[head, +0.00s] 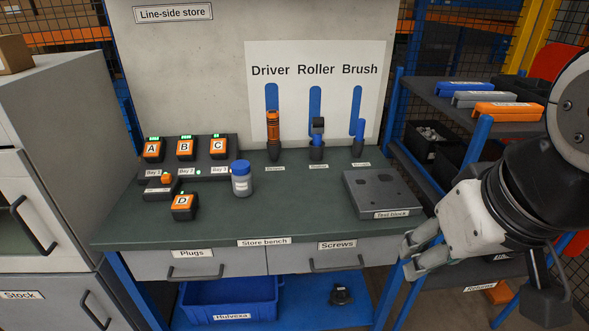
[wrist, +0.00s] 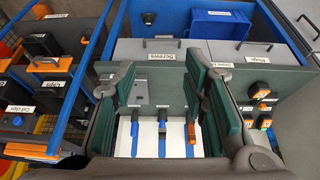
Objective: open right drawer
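The right drawer (head: 345,256), labelled Screws, is in the store bench front and looks shut, level with the left drawer (head: 195,265) labelled Plugs. Its dark bar handle (head: 337,266) runs across the front below the label. The drawer also shows upside down at the top of the wrist view (wrist: 135,52), with its handle (wrist: 158,38) near the upper edge. My gripper (head: 414,250) is to the right of the drawer, beside the bench's front right corner, and apart from the handle. In the wrist view its fingers (wrist: 160,92) are spread with nothing held between them.
The bench top (head: 290,215) bears a grey test block (head: 383,194), a white jar (head: 241,180), orange batteries and upright tools. A blue bin (head: 230,300) stands below. A blue-framed shelf (head: 450,135) is on the right, a grey cabinet (head: 60,150) on the left.

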